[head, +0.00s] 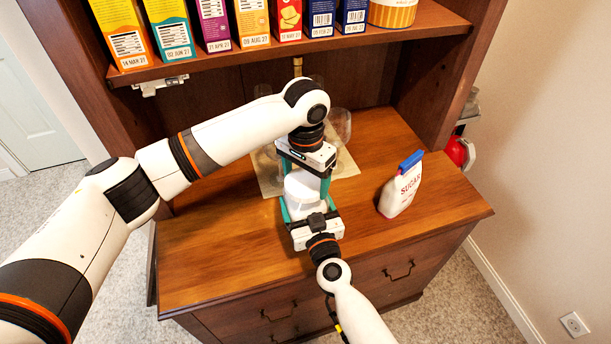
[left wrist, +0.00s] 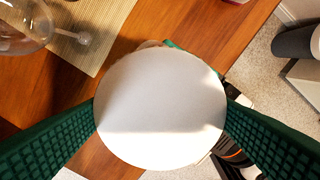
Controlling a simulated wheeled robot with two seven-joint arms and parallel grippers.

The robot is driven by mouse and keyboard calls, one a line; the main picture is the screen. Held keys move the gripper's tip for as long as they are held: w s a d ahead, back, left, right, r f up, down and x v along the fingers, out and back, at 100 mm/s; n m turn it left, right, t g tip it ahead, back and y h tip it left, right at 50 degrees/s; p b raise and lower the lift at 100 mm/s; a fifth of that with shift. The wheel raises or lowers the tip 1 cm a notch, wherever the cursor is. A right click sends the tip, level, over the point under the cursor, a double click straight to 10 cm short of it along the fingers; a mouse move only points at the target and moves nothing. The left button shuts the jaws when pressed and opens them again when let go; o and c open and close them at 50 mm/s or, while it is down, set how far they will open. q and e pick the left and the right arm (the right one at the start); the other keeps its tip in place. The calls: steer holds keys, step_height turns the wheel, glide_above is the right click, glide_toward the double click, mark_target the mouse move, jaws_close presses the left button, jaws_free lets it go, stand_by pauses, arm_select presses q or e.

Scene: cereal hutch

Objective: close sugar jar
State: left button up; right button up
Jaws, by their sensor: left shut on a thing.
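A white jar (head: 302,196) stands on the hutch counter, partly hidden by my grippers. My left gripper (head: 307,182) reaches over it from above. In the left wrist view its green fingers are shut on the sides of a round white lid (left wrist: 160,110), which hides what is below it. I cannot tell whether the lid touches the jar. My right gripper (head: 309,207) is at the front of the jar, with one teal finger on each side. Whether those fingers press on the jar is not clear.
A sugar bag (head: 401,185) with a blue clip stands to the right on the counter (head: 220,250). A beige mat (head: 268,181) with clear glassware (head: 340,124) lies behind the jar. Cereal boxes (head: 214,22) line the shelf above. The counter's left side is clear.

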arm_select(q)
steer(key=m, duration=1.6)
steer(key=shift+m, duration=0.4)
steer(key=m, duration=0.5)
steer(key=o, duration=1.1)
steer(key=shift+c, duration=0.2)
steer(key=shift+r, duration=2.2)
steer(key=shift+c, duration=0.3)
